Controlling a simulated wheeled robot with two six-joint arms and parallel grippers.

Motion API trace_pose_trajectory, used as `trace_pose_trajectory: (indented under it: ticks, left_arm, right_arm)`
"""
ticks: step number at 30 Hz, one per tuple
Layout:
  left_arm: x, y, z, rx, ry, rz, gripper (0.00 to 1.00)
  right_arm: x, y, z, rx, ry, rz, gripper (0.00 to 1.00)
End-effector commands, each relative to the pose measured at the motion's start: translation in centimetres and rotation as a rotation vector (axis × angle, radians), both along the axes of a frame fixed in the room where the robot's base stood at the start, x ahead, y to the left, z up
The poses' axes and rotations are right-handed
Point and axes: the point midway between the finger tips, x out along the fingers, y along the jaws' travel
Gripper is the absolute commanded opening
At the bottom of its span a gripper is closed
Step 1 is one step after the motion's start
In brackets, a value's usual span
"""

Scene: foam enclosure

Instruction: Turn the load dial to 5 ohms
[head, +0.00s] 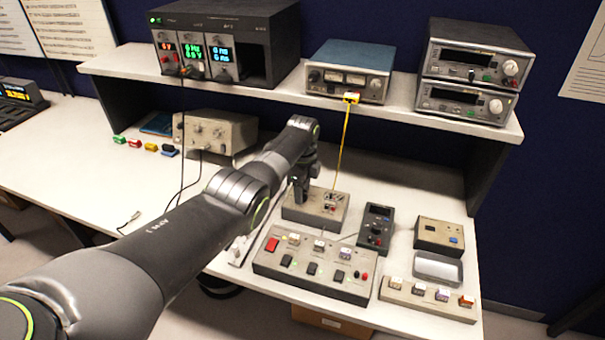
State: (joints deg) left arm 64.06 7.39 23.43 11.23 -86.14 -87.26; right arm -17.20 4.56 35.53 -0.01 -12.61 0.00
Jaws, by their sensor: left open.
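My left gripper (300,198) points down over the left part of a small grey box (328,221) on the bench. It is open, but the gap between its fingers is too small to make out. The load dial cannot be made out; the gripper covers the part of this box beneath it. Whether the fingers touch anything there cannot be told. The box's right part shows red and dark terminals, with a yellow lead (344,140) rising behind it. No scale or ohm marking is readable. My right gripper is not in view.
A switch panel (312,283) stands in front of the box. A dark handheld meter (376,228), a small box with a blue button (439,235), a tray (438,268) and a block strip (428,300) are to the right. A shelf (240,80) with instruments overhangs behind.

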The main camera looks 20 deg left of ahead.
Motion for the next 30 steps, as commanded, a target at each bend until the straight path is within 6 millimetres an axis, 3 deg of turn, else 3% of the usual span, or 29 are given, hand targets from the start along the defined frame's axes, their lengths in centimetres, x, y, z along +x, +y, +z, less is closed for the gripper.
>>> trace_pose_trajectory:
  ticks: [8,24,30]
  left_arm:
    - [0.1,0.0,3.5,0.000,-0.005,0.000,0.48]
    - [0.1,0.0,15.0,0.001,-0.006,0.001,0.48]
    - [0.1,0.0,16.9,0.001,-0.003,0.000,0.48]
  right_arm:
    - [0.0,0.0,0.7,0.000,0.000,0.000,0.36]
    - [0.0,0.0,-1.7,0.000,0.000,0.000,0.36]
    - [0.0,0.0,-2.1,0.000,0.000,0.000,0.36]
